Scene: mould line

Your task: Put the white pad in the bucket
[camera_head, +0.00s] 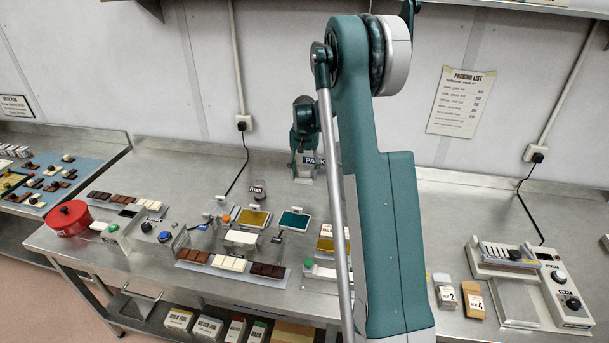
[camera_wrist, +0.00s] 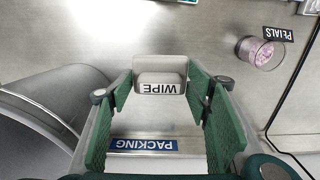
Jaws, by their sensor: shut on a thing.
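A pale, light grey to white pad (camera_wrist: 160,70) with a label reading WIPE is between the green fingers of my gripper (camera_wrist: 160,88) in the wrist view. My gripper is shut on it. A large round grey metal vessel (camera_wrist: 62,82), which looks like the bucket, fills the left of the wrist view, beside the left finger. The pad is outside it. In the head view my gripper (camera_head: 305,160) is at the back of the bench, left of my arm. I cannot make out the pad there, and the bucket seems hidden behind my arm.
A PACKING sign (camera_wrist: 144,146) lies below the pad in the wrist view. A petals cup (camera_wrist: 260,52) stands to the right, near a black cable. Chocolate trays (camera_head: 230,263), a red pot (camera_head: 70,218) and a heater unit (camera_head: 567,296) occupy the bench.

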